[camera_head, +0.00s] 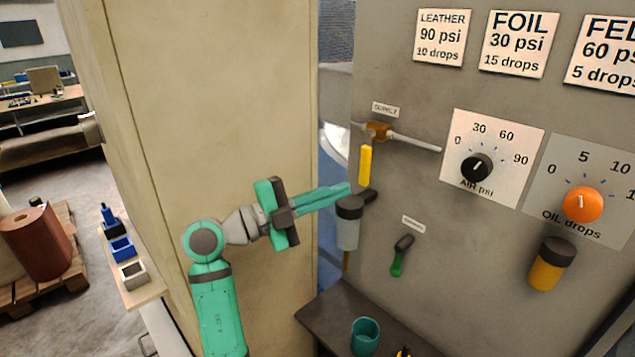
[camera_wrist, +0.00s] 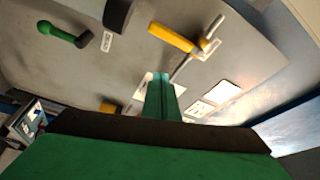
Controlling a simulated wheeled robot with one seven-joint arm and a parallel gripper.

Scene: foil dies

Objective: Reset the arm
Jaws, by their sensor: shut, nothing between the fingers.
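My gripper (camera_head: 345,189) is at the end of my green and grey arm, in the middle of the head view. Its long green fingers point right, toward the grey panel (camera_head: 425,190). They are together with nothing between them. In the wrist view the shut fingers (camera_wrist: 162,80) point up the picture toward the panel. The fingertips appear close to the dark-topped grey cylinder (camera_head: 347,230) and below the yellow lever (camera_head: 365,165); I cannot tell whether they touch anything.
The panel carries a black air knob (camera_head: 477,167), an orange oil knob (camera_head: 582,205), an amber bowl (camera_head: 549,270) and a green-handled valve (camera_head: 398,262). A teal cup (camera_head: 365,336) stands on the dark shelf (camera_head: 335,305). A beige wall (camera_head: 215,110) rises behind my arm.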

